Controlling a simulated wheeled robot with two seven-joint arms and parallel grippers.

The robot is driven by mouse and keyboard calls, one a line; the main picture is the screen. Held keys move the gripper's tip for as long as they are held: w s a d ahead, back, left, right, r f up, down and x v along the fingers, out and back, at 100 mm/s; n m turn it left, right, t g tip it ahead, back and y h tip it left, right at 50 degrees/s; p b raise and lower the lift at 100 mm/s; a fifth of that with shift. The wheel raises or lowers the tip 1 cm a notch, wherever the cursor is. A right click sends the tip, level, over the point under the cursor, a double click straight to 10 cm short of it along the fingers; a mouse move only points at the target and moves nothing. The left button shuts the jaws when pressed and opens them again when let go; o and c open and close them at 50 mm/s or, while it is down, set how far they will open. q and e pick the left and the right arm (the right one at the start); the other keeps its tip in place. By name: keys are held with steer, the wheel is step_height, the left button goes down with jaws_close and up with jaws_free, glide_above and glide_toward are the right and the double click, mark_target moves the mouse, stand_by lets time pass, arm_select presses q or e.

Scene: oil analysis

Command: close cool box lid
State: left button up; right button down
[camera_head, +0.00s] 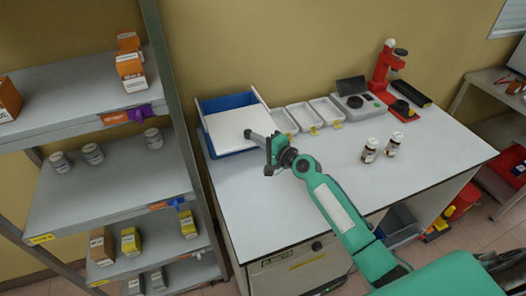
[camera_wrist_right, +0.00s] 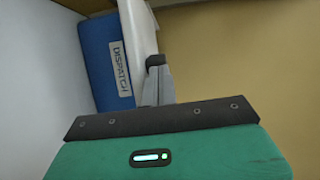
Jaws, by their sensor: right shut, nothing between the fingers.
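The cool box is a blue box (camera_head: 222,152) at the back left of the white table. Its white lid (camera_head: 224,125) lies over much of it at a slant, and blue still shows behind the lid. In the right wrist view the blue box wall (camera_wrist_right: 97,60) carries a DISPATCH label, and the white lid (camera_wrist_right: 137,30) runs beside it. My right gripper (camera_head: 248,133) is shut and empty, with its tips at the lid in the head view. In the wrist view the fingertips (camera_wrist_right: 156,62) are close to the lid; contact is unclear. My left gripper is not in view.
White trays (camera_head: 327,110) stand right of the box. A grey device (camera_head: 358,105), a red microscope-like instrument (camera_head: 387,70) and two small bottles (camera_head: 370,150) are farther right. A shelf unit (camera_head: 110,190) stands at the left. The table's front left is clear.

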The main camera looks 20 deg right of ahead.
mark_target(246, 120)
steer(key=w+b, duration=0.2)
steer(key=w, duration=0.2)
steer(key=w+b, duration=0.3)
steer(key=w, duration=0.1)
steer(key=w+b, duration=0.2)
steer(key=w, duration=0.2)
steer(key=shift+w+a+f+b, duration=0.2)
steer(key=shift+w+a+b, duration=0.05)
steer(key=shift+w+b, duration=0.1)
steer(key=shift+w, duration=0.25)
steer(key=shift+d+r, duration=0.1)
steer(key=shift+r, duration=0.4)
steer(key=shift+r, duration=0.1)
